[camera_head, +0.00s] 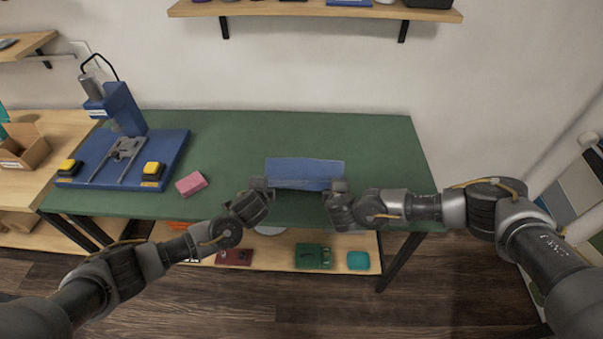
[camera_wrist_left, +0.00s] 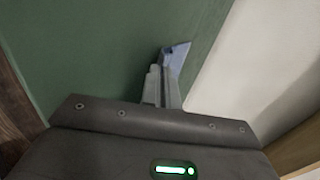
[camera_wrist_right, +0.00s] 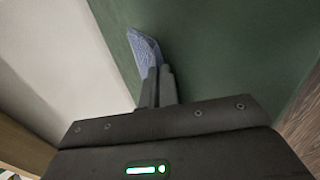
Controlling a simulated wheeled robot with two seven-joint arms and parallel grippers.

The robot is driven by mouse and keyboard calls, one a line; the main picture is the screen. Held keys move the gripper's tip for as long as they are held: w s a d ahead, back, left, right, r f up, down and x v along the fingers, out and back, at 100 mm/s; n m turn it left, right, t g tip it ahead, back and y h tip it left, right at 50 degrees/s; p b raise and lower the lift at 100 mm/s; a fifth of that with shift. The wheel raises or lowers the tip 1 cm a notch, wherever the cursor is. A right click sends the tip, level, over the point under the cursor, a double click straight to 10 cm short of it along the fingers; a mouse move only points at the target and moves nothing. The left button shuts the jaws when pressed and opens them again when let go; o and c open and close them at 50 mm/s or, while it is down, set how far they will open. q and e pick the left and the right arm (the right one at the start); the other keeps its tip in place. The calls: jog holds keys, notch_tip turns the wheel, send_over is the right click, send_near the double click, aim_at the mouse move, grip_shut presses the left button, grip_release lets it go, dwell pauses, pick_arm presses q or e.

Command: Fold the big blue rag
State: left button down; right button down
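The blue rag (camera_head: 305,171) is at the front middle of the green table, spread wide between my two grippers. Its near edge hangs in a slight fold. My left gripper (camera_head: 262,184) is at the rag's left near corner, fingers together; in the left wrist view the rag (camera_wrist_left: 178,58) shows at the fingertips (camera_wrist_left: 163,75). My right gripper (camera_head: 337,186) is at the right near corner, fingers together; in the right wrist view the rag (camera_wrist_right: 146,48) shows at the fingertips (camera_wrist_right: 155,78). I cannot tell how much of the rag touches the table.
A pink sponge (camera_head: 191,184) lies left of the rag. A blue press fixture (camera_head: 125,150) with yellow buttons stands at the table's left. The green table (camera_head: 390,150) is clear behind and right of the rag. A lower shelf (camera_head: 340,245) holds several items.

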pick_arm(q)
jog(key=shift+s, duration=0.15)
pick_arm(e)
jog(key=shift+s, duration=0.15)
pick_arm(q)
jog(key=c, duration=1.3)
grip_release()
jog(key=shift+f, duration=0.1)
pick_arm(e)
jog(key=c, duration=1.3)
grip_release()
pick_arm(q)
jog(key=shift+r, duration=0.4)
pick_arm(e)
jog(key=shift+r, duration=0.25)
pick_arm(q)
jog(key=s+r, duration=0.4)
jog(key=r, duration=0.1)
jog(key=s+r, duration=0.2)
jog(key=r, duration=0.1)
jog(key=shift+r, duration=0.15)
pick_arm(e)
jog(key=s+r, duration=0.4)
jog(key=r, duration=0.1)
jog(key=s+r, duration=0.2)
jog(key=r, duration=0.1)
jog(key=shift+r, duration=0.2)
